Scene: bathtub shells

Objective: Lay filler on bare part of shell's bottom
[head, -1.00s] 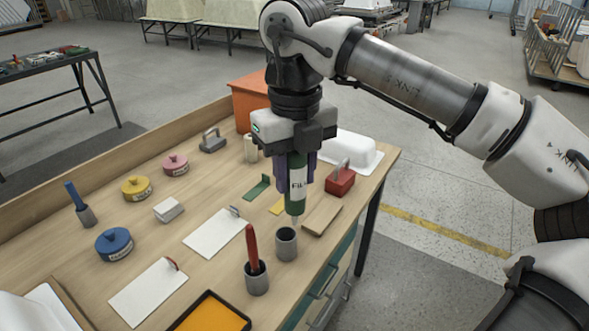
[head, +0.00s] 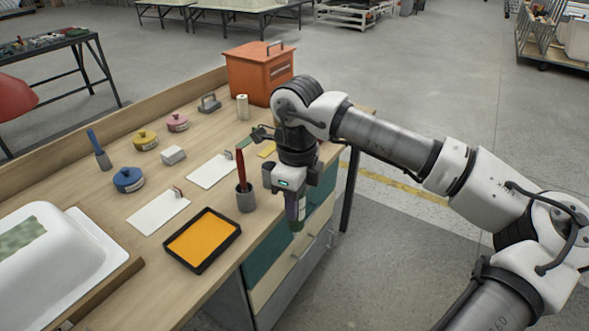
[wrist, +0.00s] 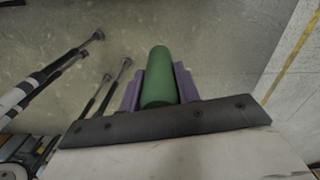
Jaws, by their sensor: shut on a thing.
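The white bathtub shell (head: 78,270) sits at the lower left of the head view, cut off by the frame, its bottom facing up. A mottled green patch (head: 22,237) covers part of that bottom; the rest in sight is bare white. My gripper (head: 299,203) is shut on the green filler tube (head: 297,222), which hangs past the bench's front edge, to the right of the shell. In the wrist view the tube (wrist: 160,72) lies between the purple fingers (wrist: 184,82). Its label is mostly hidden.
An orange-filled black tray (head: 235,232) lies between shell and gripper. A cup holding a red-handled tool (head: 246,199), white sheets (head: 158,212) and several coloured pots (head: 129,179) stand on the bench. An orange box (head: 258,75) is at the back. Drawers (head: 290,262) are below.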

